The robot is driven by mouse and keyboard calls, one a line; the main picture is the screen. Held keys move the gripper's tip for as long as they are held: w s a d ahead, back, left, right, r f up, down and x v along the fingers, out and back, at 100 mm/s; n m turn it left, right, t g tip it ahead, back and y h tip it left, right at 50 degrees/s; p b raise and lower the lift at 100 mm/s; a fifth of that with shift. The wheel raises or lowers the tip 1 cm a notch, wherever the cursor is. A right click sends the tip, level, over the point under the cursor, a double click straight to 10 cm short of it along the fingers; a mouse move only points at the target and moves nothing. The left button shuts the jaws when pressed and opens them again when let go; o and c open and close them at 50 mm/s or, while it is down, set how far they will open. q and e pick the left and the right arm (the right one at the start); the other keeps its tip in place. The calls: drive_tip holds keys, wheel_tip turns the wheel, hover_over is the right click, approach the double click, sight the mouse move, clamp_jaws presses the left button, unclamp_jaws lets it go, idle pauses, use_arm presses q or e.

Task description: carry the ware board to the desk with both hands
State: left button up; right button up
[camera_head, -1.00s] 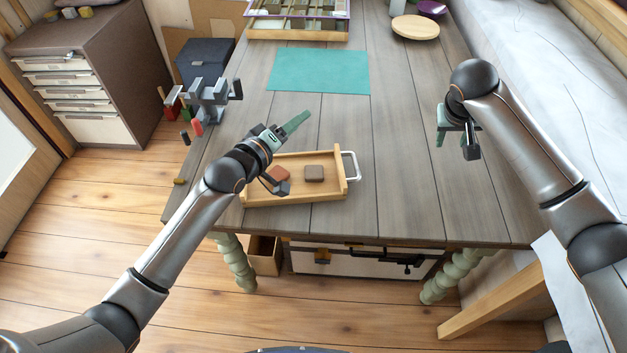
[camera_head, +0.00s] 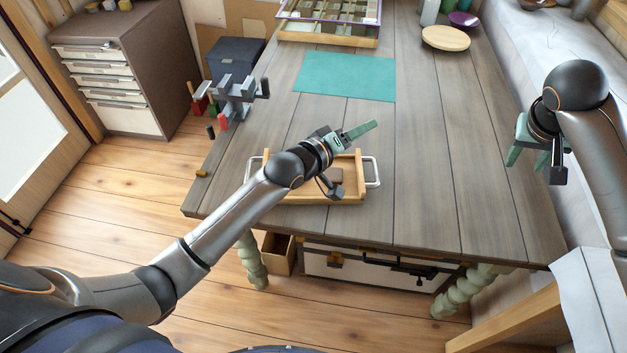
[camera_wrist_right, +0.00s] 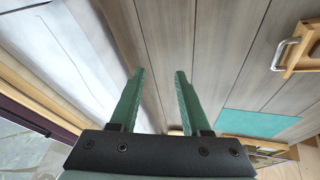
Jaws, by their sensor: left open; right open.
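The ware board (camera_head: 360,168) is a shallow wooden tray with a white handle at each end. It lies on the grey plank desk near its front edge.
A teal mat (camera_head: 345,77) lies behind the tray. A sectioned case (camera_head: 330,35) and a round wooden board (camera_head: 446,38) stand at the back.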

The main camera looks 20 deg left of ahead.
drive_tip(key=v, duration=0.5)
drive_tip(key=shift+w+a, duration=0.1)
drive_tip(key=shift+a, duration=0.05)
drive_tip(key=shift+f, duration=0.1)
